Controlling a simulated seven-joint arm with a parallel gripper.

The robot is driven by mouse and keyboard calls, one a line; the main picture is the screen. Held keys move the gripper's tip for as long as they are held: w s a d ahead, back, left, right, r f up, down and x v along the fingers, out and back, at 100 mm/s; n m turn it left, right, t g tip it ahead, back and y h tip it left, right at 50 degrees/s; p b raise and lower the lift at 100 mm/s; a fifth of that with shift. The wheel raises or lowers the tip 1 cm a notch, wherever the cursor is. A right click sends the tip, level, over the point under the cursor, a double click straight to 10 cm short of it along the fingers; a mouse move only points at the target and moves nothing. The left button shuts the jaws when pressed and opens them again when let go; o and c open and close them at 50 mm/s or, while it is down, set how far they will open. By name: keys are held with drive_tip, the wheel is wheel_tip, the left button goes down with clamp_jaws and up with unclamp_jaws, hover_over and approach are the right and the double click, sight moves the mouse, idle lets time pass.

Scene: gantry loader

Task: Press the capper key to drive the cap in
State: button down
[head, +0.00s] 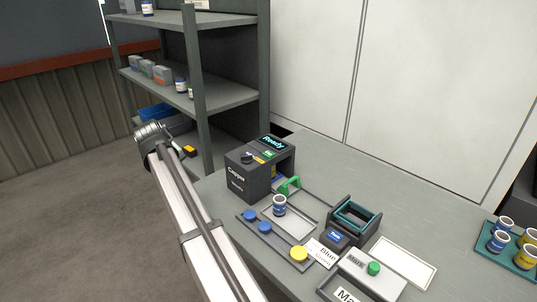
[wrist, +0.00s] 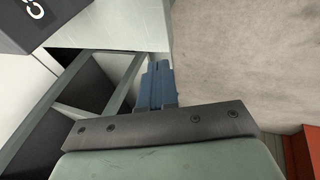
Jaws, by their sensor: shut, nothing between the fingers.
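The dark capper (head: 240,183) stands on the bench in the head view, with a lit screen (head: 272,142) reading "Ready". A black knob, a yellow label and a green key-like patch (head: 268,154) show on its top. A green arched handle (head: 290,184) is at its front right. A blue-labelled jar (head: 279,206) stands on the grey plate in front of the capper; whether it bears a cap is unclear. My gripper (wrist: 157,68) is shut and empty in the wrist view, apart from the capper (wrist: 45,20), whose corner shows at upper left.
A strip with two blue caps and a yellow cap (head: 299,254) lies before the plate. A teal-lined frame (head: 354,216) and a green-button box (head: 371,270) stand to the right. A teal tray (head: 492,252) holds several jars. Grey shelving (head: 198,95) stands behind, left.

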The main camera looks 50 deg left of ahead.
drive_tip(key=w+d+r+m+t, duration=0.1)
drive_tip(key=w+d+r+m, duration=0.2)
drive_tip(key=w, duration=0.4)
drive_tip(key=w+d+r+m+t, duration=0.1)
drive_tip(key=w+d+r+t, duration=0.15)
drive_tip(key=w+r, duration=0.35)
wheel_tip(320, 180, up, 6)
drive_tip(key=m+t+h, duration=0.1)
drive_tip(key=m+t, duration=0.1)
drive_tip(key=m, duration=0.1)
hover_over(267, 155)
drive_tip(key=shift+a+r+g, duration=0.1)
drive_tip(key=shift+g, duration=0.15)
drive_tip(key=shift+f, duration=4.45)
drive_tip(key=shift+f, duration=0.1)
drive_tip(key=shift+f, duration=0.3)
